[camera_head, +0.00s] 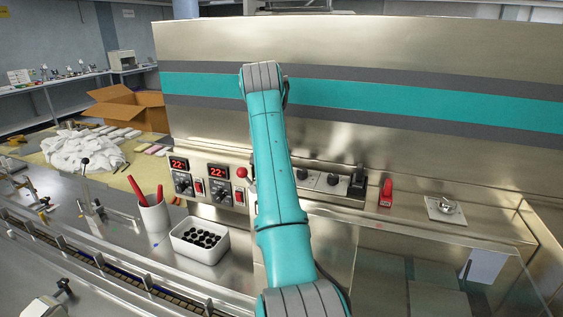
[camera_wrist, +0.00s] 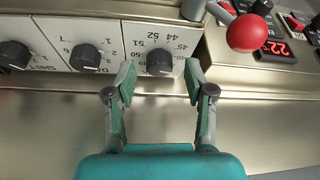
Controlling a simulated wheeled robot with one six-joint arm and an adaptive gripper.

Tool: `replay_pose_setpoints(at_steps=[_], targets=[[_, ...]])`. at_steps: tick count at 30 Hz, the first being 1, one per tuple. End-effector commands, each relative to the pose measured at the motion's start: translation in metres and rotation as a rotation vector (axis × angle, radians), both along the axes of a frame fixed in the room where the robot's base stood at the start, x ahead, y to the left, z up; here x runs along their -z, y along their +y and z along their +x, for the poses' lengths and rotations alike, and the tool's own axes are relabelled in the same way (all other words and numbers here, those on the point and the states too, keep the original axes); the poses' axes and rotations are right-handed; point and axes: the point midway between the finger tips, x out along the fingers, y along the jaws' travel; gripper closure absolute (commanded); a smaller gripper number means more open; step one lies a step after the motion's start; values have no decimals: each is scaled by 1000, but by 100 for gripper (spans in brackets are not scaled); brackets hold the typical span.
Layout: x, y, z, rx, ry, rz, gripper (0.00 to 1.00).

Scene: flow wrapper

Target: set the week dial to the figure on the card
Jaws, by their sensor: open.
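The week dial (camera_wrist: 159,62) is a black knob on a white panel, ringed by printed figures such as 44, 45, 50, 51 and 52, which appear upside down in the wrist view. My gripper (camera_wrist: 160,76) is open, with one finger on each side of this knob and a gap on both sides. I cannot tell which figure the knob points to. In the head view my arm hides my gripper. I cannot make out the card with the figure in either view.
Beside it are the day dial (camera_wrist: 84,57) and the shift dial (camera_wrist: 14,55). A red ball-topped lever (camera_wrist: 247,33) stands close on the other side. A white bin of black pieces (camera_head: 200,258) and a cup with red pens (camera_head: 154,218) stand at left.

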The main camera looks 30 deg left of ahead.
Motion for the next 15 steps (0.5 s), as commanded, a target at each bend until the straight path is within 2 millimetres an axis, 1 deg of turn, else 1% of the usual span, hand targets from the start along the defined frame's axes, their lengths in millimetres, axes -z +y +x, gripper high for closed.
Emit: replay_pose_setpoints(at_steps=[1, 4, 13, 14, 15], targets=[[5, 2, -1, -1, 1, -1, 46], [9, 4, -2, -1, -1, 0, 46], [10, 5, -2, -1, -1, 0, 46], [10, 5, -2, -1, -1, 0, 51], [10, 5, -2, -1, -1, 0, 61]])
